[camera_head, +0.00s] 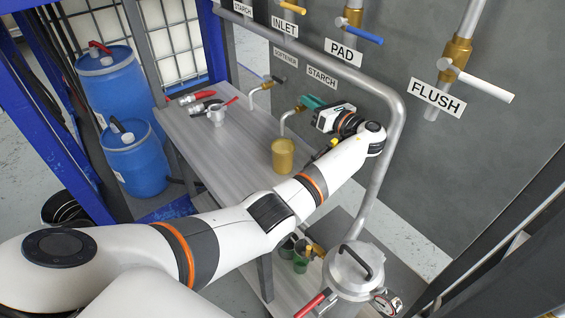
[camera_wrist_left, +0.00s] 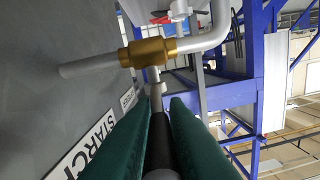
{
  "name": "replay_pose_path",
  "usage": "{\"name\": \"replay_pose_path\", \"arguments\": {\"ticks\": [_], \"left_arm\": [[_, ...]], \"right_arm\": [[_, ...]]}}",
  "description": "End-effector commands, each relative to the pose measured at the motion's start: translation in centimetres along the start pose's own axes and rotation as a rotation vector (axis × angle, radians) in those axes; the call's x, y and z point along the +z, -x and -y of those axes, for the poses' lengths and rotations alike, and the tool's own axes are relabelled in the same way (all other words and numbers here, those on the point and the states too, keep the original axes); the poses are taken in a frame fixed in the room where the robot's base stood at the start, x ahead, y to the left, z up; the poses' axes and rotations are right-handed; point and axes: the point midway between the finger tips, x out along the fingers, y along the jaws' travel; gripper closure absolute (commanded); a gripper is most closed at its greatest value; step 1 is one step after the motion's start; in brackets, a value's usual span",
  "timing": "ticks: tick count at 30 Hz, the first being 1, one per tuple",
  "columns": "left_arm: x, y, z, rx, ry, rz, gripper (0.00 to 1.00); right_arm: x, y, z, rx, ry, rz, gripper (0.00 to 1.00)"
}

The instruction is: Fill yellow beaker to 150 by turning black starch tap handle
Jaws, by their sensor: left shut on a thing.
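The yellow beaker (camera_head: 283,158) stands upright on the grey bench (camera_head: 228,150). The starch tap's spout (camera_head: 284,122) comes down just above the beaker in the head view. My left gripper (camera_head: 310,102) is at the starch tap by the wall, under the lower STARCH label (camera_head: 321,76). In the left wrist view its green fingers (camera_wrist_left: 160,125) are shut on the black handle (camera_wrist_left: 158,140), which leads to the brass valve (camera_wrist_left: 147,52). The beaker's scale and liquid level cannot be read. My right gripper is not in view.
A softener tap (camera_head: 265,84) with its own spout is to the left. Red-handled fittings (camera_head: 215,108) lie on the bench. A grey pipe (camera_head: 392,130) bends down beside my forearm. Blue drums (camera_head: 112,85) stand left, and a lidded metal vessel (camera_head: 352,275) stands below right.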

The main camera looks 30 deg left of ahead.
Motion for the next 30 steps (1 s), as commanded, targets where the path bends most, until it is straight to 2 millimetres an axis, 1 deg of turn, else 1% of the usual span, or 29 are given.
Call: {"name": "replay_pose_path", "arguments": {"ticks": [3, 4, 7, 8, 14, 17, 23, 30], "left_arm": [[-0.2, -0.1, 0.1, -0.004, 0.000, 0.002, 1.00], [-0.2, -0.1, 0.1, -0.004, 0.000, 0.002, 0.83], [-0.1, -0.1, 0.1, -0.003, 0.000, 0.002, 0.67], [-0.1, -0.1, 0.1, -0.002, 0.000, 0.002, 0.65], [-0.1, -0.1, 0.1, -0.001, 0.000, 0.002, 0.65], [-0.2, 0.2, 0.1, 0.000, -0.001, 0.002, 0.65], [-0.3, 2.5, 0.1, 0.002, -0.001, 0.003, 0.65], [-0.2, 5.4, 0.1, 0.001, -0.001, 0.003, 0.65]], "right_arm": [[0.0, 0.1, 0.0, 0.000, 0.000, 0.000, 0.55], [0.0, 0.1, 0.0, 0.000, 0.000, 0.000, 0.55], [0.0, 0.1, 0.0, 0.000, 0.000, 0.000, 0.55], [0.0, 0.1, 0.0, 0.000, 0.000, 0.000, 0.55], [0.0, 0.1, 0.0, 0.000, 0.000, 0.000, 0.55], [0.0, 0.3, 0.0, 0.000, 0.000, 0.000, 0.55], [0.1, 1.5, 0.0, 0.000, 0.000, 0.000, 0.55], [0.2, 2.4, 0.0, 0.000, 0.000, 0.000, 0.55]]}}
